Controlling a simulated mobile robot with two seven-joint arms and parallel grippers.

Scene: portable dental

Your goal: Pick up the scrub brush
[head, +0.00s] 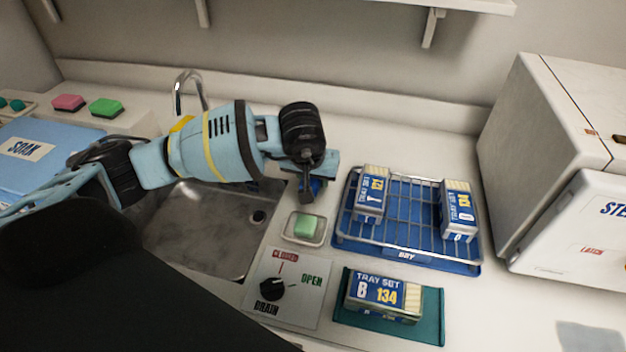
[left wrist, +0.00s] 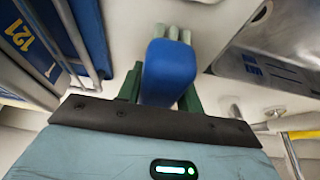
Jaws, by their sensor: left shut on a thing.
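My left gripper (head: 312,188) hangs over the counter between the sink and the drying rack, mostly hidden by its own wrist in the head view. In the left wrist view my left gripper (left wrist: 160,88) has its green fingers shut on the scrub brush (left wrist: 170,72), a blue block with pale grey ends showing beyond it. In the head view only a small blue part of the brush (head: 317,186) shows below the wrist. I cannot tell whether the brush touches the counter. My right gripper is not in view.
A blue drying rack (head: 405,254) holding two tray-set packs stands to the right. A green block sits in a small dish (head: 290,236) in front of the gripper. The sink (head: 200,250) is left, the drain panel (head: 313,312) in front, and a white steriliser (head: 545,190) far right.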

